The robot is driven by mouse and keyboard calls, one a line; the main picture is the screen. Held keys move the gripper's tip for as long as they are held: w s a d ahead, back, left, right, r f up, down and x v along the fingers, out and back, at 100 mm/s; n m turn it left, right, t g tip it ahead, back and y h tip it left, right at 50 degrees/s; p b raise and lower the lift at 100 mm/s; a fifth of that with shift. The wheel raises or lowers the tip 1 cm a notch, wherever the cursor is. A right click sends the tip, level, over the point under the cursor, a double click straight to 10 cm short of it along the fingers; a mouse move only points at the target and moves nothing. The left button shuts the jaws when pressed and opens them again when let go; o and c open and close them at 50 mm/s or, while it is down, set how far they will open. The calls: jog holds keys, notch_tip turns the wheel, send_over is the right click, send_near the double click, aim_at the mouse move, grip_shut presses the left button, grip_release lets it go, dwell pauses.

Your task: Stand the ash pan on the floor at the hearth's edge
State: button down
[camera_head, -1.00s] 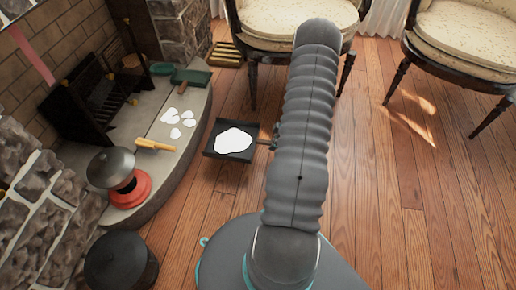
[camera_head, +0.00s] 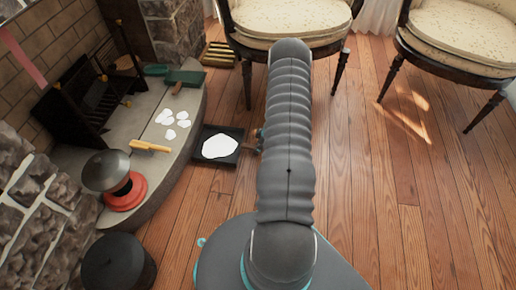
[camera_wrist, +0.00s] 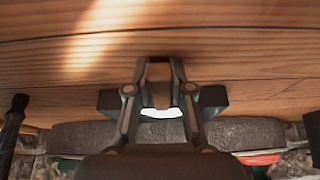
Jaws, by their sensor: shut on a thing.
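The ash pan (camera_head: 237,133) is a dark square tray with a white patch of ash in it. It lies beside the curved edge of the grey stone hearth (camera_head: 160,178), on the floor side. I cannot tell whether it touches the floor. My gripper (camera_wrist: 160,68) is shut on the pan's brown handle in the wrist view, where the dark pan (camera_wrist: 212,100) shows beyond the fingers. The hearth's edge (camera_wrist: 80,137) runs close past the pan there. In the head view my arm hides most of the gripper.
A dark bucket (camera_head: 118,262) stands at lower left. Chairs (camera_head: 290,18) stand behind. Floor (camera_head: 370,200) at right is clear.

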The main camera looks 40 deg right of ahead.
jog(key=c, duration=1)
grip_release()
jog(key=shift+c, duration=0.2)
jog(key=p+v, duration=0.1)
jog(key=v, duration=1.1)
jog(key=w+a+r+m, duration=0.1)
jog(key=a+r, duration=0.5)
jog(key=r, duration=0.4)
jog(key=w+a+r+m, duration=0.1)
jog(key=a+r, duration=0.6)
jog(key=r, duration=0.4)
jog(key=w+a+r, duration=0.1)
jog(key=a+r, duration=0.5)
jog(key=r, duration=0.4)
jog(key=s+a+r+m+h, duration=0.2)
jog(key=s+a+r+m, duration=0.1)
jog(key=s+a+r, duration=0.6)
jog(key=s+a+r+m+t, duration=0.1)
jog(key=s+a+r, duration=0.2)
jog(key=s, duration=0.3)
jog(key=s+a+r+m+t+h, duration=0.1)
jog(key=s+a+r+m, duration=0.1)
jog(key=s, duration=0.4)
jog(key=shift+a+r, duration=0.45)
jog(key=shift+a, duration=0.25)
